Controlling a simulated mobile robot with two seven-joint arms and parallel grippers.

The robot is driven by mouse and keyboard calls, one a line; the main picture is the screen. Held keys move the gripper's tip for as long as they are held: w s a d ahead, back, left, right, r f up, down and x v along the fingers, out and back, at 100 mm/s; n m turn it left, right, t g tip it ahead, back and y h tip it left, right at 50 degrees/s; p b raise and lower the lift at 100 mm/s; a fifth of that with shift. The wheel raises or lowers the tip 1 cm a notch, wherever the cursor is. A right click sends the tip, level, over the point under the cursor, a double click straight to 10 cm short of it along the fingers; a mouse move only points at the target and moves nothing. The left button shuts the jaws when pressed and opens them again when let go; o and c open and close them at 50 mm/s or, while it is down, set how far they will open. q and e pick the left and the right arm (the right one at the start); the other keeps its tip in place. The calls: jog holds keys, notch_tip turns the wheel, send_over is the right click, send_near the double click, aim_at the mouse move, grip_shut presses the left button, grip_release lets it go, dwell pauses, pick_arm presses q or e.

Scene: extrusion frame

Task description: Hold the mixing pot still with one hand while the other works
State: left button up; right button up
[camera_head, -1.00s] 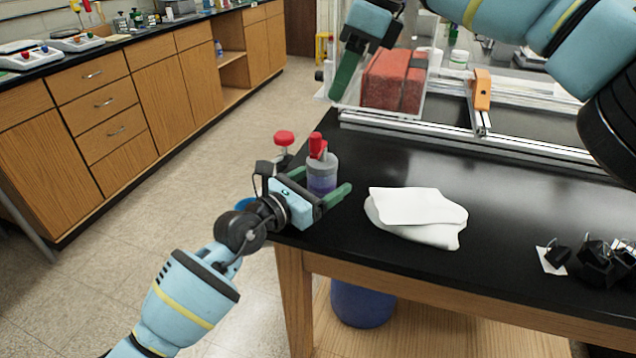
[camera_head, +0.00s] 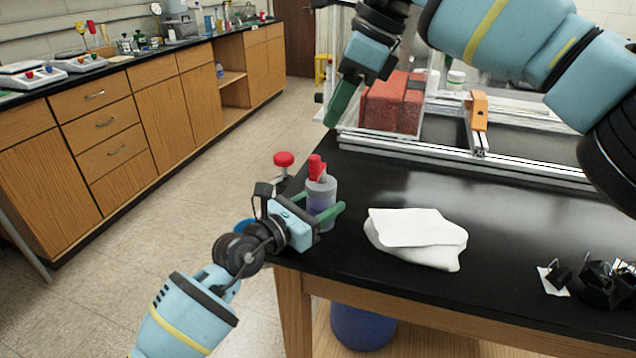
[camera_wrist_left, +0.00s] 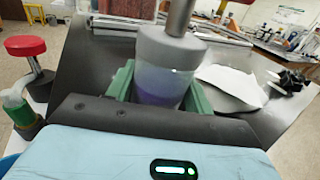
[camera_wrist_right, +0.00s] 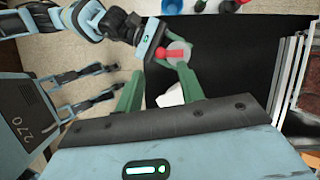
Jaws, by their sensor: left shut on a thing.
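The mixing pot (camera_head: 321,197) is a grey, translucent cup with purple liquid, upright at the left corner of the black table. A red-topped part (camera_head: 316,166) stands above it; in the left wrist view a metal shaft (camera_wrist_left: 179,17) rises from the pot (camera_wrist_left: 165,72). My left gripper (camera_head: 325,215) is shut around the pot, with green fingers on either side. My right gripper (camera_wrist_right: 160,72) is open and empty; in the right wrist view the pot (camera_wrist_right: 178,52) shows beyond its fingertips. In the head view it hangs near the red blocks, above and behind the pot.
A red-topped stand (camera_head: 283,160) is close to the pot's left. A white folded cloth (camera_head: 415,238) lies to its right, and black items (camera_head: 605,285) lie farther right. An aluminium frame (camera_head: 450,152) and red blocks (camera_head: 392,103) are behind. Table between is clear.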

notch_tip(320, 180, down, 4)
jog(key=a+n+y, duration=0.2)
jog(key=y, duration=0.3)
jog(key=m+t+y, duration=0.5)
jog(key=m+t, duration=0.2)
jog(key=t, duration=0.2)
send_near(314, 174)
jog(key=d+r, duration=0.2)
jog(key=shift+f, duration=0.15)
jog(key=shift+w+a, duration=0.1)
jog(key=x, duration=1.2)
jog(key=shift+c, duration=0.5)
grip_shut()
